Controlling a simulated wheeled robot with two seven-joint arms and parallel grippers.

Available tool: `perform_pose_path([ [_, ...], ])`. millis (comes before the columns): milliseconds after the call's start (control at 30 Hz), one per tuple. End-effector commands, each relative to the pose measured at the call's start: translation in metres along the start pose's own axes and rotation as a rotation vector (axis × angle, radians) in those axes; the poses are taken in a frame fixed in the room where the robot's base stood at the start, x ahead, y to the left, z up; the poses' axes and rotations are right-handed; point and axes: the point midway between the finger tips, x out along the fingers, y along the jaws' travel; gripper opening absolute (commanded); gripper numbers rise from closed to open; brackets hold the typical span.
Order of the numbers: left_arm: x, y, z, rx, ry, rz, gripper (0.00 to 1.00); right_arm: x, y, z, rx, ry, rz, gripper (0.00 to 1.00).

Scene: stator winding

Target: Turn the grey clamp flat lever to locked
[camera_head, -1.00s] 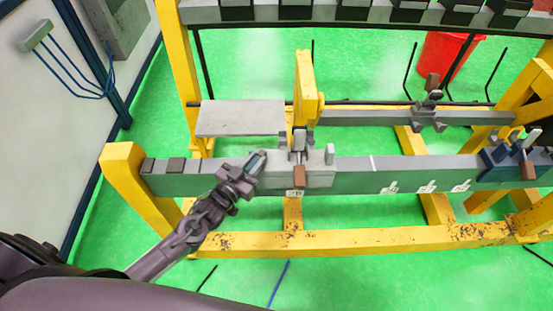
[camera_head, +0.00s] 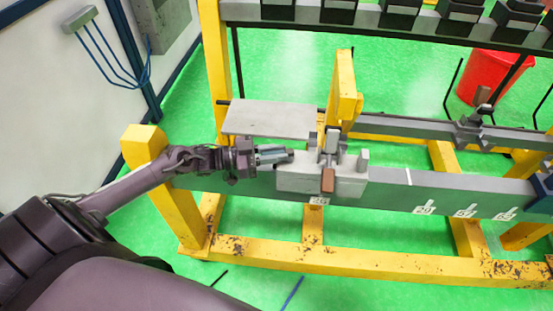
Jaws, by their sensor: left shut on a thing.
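The grey clamp (camera_head: 345,185) is a light grey block on the long dark grey rail, in the middle of the camera_head view. A brown-tipped handle (camera_head: 328,180) hangs down at its front, and a short upright post (camera_head: 363,157) stands at its right end. My left gripper (camera_head: 283,156) reaches in from the left, nearly level, with its fingertips at the clamp's left end. It is shut on a small piece there, seemingly the flat lever, which the fingers mostly hide. My right gripper is not in view.
A flat grey plate (camera_head: 268,120) lies just behind the gripper. A yellow upright (camera_head: 343,90) rises behind the clamp. The yellow frame beam (camera_head: 340,260) runs along the front. A second grey clamp (camera_head: 478,122) sits on the rear rail. A red bin (camera_head: 492,78) stands at back right.

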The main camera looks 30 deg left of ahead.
Motion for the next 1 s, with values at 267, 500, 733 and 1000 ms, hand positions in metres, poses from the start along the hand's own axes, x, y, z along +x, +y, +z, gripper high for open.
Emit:
perform_pose_path([
  [267,0.0002,-0.001,-0.0003,0.001,0.001,0.024,0.0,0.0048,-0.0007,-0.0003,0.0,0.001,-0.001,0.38],
  [500,0.0002,-0.001,-0.0005,0.001,0.001,0.024,0.0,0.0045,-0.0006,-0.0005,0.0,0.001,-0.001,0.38],
  [733,0.0002,-0.0009,-0.0003,0.001,0.0,0.024,0.38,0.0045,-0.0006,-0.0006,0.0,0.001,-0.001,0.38],
  [1000,-0.0029,-0.0008,0.0009,0.0,-0.001,0.023,0.38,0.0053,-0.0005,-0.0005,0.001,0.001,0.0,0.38],
])
